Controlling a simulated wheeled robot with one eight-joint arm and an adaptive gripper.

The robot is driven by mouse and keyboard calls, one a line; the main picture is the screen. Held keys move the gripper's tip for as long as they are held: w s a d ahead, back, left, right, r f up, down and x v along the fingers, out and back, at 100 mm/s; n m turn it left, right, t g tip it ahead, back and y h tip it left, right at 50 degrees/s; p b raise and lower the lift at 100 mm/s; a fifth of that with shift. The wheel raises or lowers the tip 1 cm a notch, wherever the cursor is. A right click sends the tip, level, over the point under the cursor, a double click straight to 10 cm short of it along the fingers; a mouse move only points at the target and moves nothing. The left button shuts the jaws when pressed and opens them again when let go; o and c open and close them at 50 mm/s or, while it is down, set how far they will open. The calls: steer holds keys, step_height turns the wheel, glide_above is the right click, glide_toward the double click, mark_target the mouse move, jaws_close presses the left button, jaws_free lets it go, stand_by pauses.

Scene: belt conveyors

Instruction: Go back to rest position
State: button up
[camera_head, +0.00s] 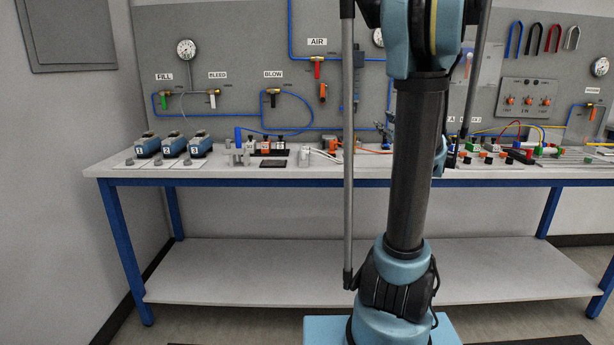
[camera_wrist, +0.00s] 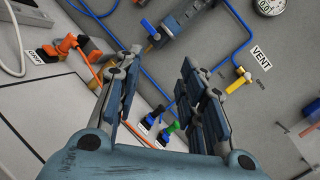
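My gripper (camera_wrist: 160,72) shows in the wrist view with its two dark jointed fingers spread apart. The gap between them holds nothing; the panel with a blue tube shows through it. My gripper points toward the upright panel (camera_wrist: 225,30) behind the bench. In the head view my arm stands upright in front of the bench and hides most of my gripper, so its exact place there cannot be told.
A white bench (camera_head: 240,172) with blue legs runs across the head view. Blue units (camera_head: 173,145) stand on its left end, with small connectors and colored parts further right. The panel carries gauges (camera_head: 186,50), valves and blue tubes. A yellow valve (camera_wrist: 238,82) labelled VENT is right of my fingers.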

steer(key=s+a+f+n+g+y, duration=0.1)
steer(key=s+a+f+n+g, duration=0.9)
steer(key=s+a+f+n, duration=0.55)
steer(key=s+d+f+n+g+h, duration=0.3)
steer(key=s+f+n, duration=0.2)
steer(key=s, duration=0.6)
steer(key=s+d+f+n+g+h, duration=0.3)
steer(key=s+f, duration=0.4)
steer(key=s, duration=0.3)
steer(key=shift+s+f+n+h, duration=0.35)
steer(key=shift+n+h, duration=0.45)
steer(key=shift+n, duration=0.15)
steer(key=shift+w+a+f, duration=0.1)
steer(key=shift+w+f, duration=0.05)
steer(key=shift+w, duration=0.3)
